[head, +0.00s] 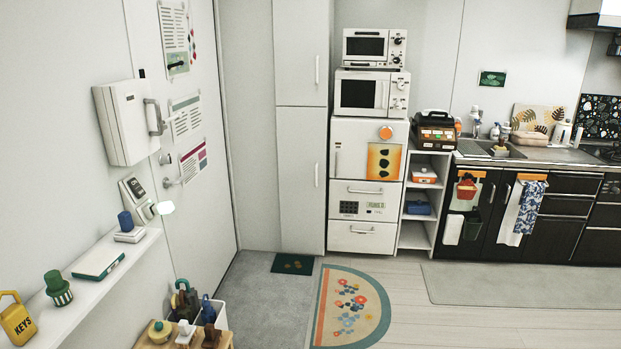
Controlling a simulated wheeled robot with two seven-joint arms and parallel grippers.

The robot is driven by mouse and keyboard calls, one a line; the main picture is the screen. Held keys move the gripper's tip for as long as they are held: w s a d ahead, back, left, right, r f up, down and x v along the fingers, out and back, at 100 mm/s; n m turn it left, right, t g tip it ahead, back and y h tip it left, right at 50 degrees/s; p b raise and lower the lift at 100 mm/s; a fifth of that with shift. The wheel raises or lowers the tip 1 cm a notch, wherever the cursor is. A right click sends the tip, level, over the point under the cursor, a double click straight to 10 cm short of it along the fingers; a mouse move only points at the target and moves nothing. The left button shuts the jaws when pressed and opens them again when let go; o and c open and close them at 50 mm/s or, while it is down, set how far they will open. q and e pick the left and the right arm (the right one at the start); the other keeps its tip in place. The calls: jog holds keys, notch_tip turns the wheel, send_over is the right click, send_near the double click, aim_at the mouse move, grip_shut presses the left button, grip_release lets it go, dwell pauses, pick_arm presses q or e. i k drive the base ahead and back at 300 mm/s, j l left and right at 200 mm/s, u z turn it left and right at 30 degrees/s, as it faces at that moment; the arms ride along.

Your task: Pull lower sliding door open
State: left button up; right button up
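A tall white cabinet (279,65) stands at the back wall, left of the refrigerator, with an upper and a lower door panel. The lower door (299,180) looks shut, and its upright handle (316,175) is near its right edge. The upper door also looks shut, with its own upright handle (317,70). I cannot tell from this view whether these panels slide. Neither of my grippers shows in the head view.
A white refrigerator (351,130) with lower drawers adjoins the cabinet. A dark green mat (292,264) and a half-round flowered rug (330,325) lie before them. A wall shelf (92,298) and a small wooden stand with umbrellas beside it occupy the left. The floor before the cabinet is otherwise clear.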

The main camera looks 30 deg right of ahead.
aim_at(301, 131)
jog(key=i+l+z, duration=0.6)
jog(key=i, duration=0.3)
jog(key=i+l+z, duration=0.3)
jog(key=i, duration=0.15)
jog(key=i+z, duration=0.3)
jog(key=i, duration=1.6)
jog(key=i+u, duration=0.2)
jog(key=i, duration=0.25)
jog(key=i+l+u, duration=0.15)
jog(key=i, duration=0.25)
jog(key=i+l+u, duration=0.2)
jog(key=i, duration=0.2)
